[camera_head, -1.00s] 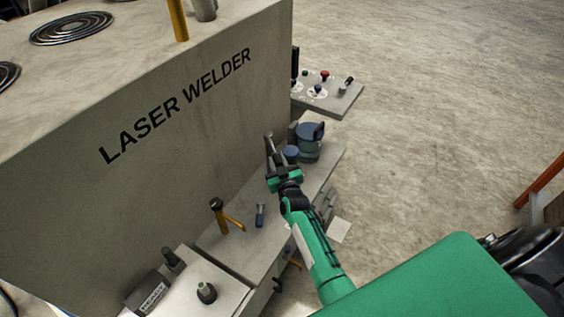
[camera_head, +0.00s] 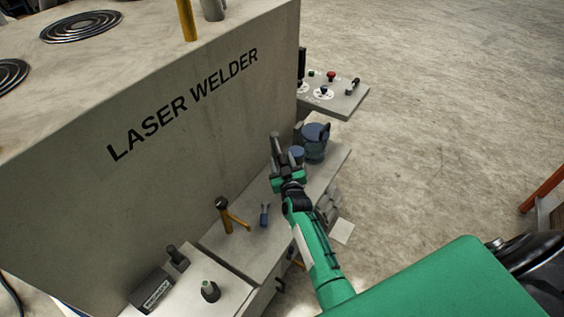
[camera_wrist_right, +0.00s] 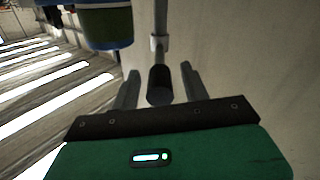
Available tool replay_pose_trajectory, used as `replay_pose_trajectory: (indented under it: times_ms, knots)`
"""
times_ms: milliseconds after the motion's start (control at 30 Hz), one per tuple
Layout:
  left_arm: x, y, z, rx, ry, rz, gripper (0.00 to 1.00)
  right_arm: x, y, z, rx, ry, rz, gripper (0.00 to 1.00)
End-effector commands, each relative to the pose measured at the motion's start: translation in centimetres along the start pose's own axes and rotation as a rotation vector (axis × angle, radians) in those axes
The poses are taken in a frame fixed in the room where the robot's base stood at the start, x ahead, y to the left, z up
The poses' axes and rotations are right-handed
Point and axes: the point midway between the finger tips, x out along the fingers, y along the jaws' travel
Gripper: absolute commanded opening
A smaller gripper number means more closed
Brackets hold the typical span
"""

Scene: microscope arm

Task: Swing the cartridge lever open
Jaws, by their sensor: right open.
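A lever with a black cylindrical grip (camera_wrist_right: 160,86) on a thin metal rod shows in the right wrist view. I take it to be the cartridge lever. My right gripper (camera_wrist_right: 160,72) is open, with one finger on each side of the black grip; contact is not visible. In the head view my right gripper (camera_head: 281,156) is above the far part of the bench, close to the welder's wall, and the lever cannot be told apart from the fingers there. My left gripper is not in view.
The laser welder housing (camera_head: 190,140) rises left of my right arm. A blue-grey device (camera_head: 315,142) stands close right of the gripper. The bench (camera_head: 240,250) bears a yellow-handled tool (camera_head: 226,215) and a small blue item (camera_head: 264,213). Open floor lies right.

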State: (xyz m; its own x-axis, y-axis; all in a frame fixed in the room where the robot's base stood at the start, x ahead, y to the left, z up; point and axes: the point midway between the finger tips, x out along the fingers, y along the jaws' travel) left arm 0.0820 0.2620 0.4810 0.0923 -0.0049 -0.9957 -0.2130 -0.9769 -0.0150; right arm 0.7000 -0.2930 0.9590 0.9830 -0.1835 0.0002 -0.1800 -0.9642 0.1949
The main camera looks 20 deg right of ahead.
Motion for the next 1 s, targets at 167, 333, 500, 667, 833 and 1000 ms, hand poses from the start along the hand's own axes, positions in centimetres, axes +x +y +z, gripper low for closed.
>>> replay_pose_trajectory:
  times_ms: [167,333,500,667,833,1000]
  knots:
    - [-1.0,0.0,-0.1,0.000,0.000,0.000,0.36,-1.2,0.0,-0.2,0.000,-0.003,-0.001,0.46]
    - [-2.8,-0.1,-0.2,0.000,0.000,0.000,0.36,-4.3,0.1,-0.3,-0.001,-0.004,-0.001,0.46]
    - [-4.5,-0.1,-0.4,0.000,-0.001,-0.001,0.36,-7.9,0.1,-0.3,-0.001,-0.005,-0.002,0.46]
    - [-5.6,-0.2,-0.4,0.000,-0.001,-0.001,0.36,-10.9,0.0,-0.3,-0.001,-0.003,-0.001,0.46]
    - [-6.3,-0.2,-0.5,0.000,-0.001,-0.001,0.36,-12.9,0.0,-0.2,0.000,-0.001,0.000,0.46]
    - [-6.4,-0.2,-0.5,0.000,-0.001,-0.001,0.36,-13.8,-0.1,-0.1,0.000,0.000,-0.001,0.46]
